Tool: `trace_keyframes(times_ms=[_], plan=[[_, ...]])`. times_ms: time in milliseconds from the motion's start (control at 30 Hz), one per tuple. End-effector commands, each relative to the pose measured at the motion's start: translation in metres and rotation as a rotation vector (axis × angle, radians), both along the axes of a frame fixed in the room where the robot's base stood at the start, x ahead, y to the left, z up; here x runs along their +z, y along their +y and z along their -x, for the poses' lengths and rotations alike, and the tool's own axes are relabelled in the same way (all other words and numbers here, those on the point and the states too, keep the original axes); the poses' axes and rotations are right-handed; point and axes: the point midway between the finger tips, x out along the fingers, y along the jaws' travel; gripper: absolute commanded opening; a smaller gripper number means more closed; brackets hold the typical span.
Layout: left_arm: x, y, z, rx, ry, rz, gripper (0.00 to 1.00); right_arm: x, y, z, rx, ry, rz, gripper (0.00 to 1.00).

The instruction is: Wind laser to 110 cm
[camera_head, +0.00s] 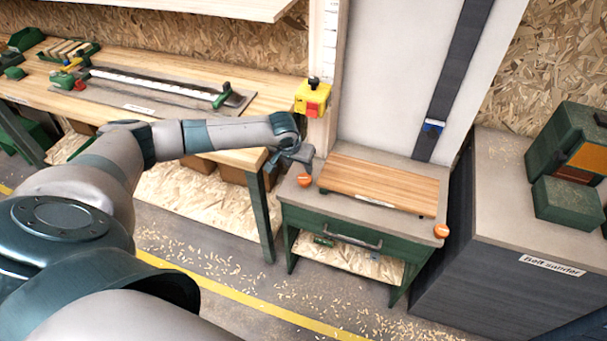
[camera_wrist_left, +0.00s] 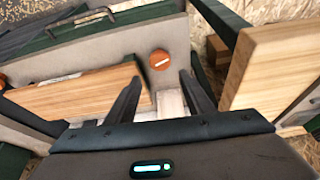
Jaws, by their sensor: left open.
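A pale upright post with a marked scale (camera_head: 330,35) rises behind the cabinet; its figures are too small to read. A yellow box with a red front and dark knob (camera_head: 313,98) sits on the post. A small blue device (camera_head: 432,127) sits on a dark strip on the grey panel. I cannot tell which one is the laser. My left gripper (camera_head: 300,155) is open and empty above the cabinet's left end, below the yellow box. An orange round knob (camera_head: 304,180) lies just below it; in the left wrist view the knob (camera_wrist_left: 159,60) shows beyond the fingertips (camera_wrist_left: 158,80).
A wooden board (camera_head: 385,185) lies on the green cabinet, with a second orange knob (camera_head: 441,231) at its right corner. A workbench (camera_head: 215,80) stands left, a belt sander base (camera_head: 540,225) right. The floor in front is clear apart from wood shavings.

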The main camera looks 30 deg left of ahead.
Motion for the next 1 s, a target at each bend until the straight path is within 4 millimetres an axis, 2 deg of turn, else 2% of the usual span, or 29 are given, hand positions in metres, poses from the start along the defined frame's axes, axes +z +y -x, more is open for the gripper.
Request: trace_keyframes(times_ms=[600, 800, 1000], plan=[[-0.077, 0.005, -0.032, 0.000, 0.000, -0.001, 0.48, 0.018, 0.000, 0.000, 0.000, 0.000, 0.000, 0.59], [-0.093, 0.007, -0.038, 0.000, 0.000, -0.001, 0.48, 0.019, 0.000, 0.000, 0.000, -0.001, 0.000, 0.59], [-0.099, 0.007, -0.041, 0.000, -0.001, -0.001, 0.48, 0.019, 0.000, 0.000, 0.000, 0.000, 0.000, 0.59]])
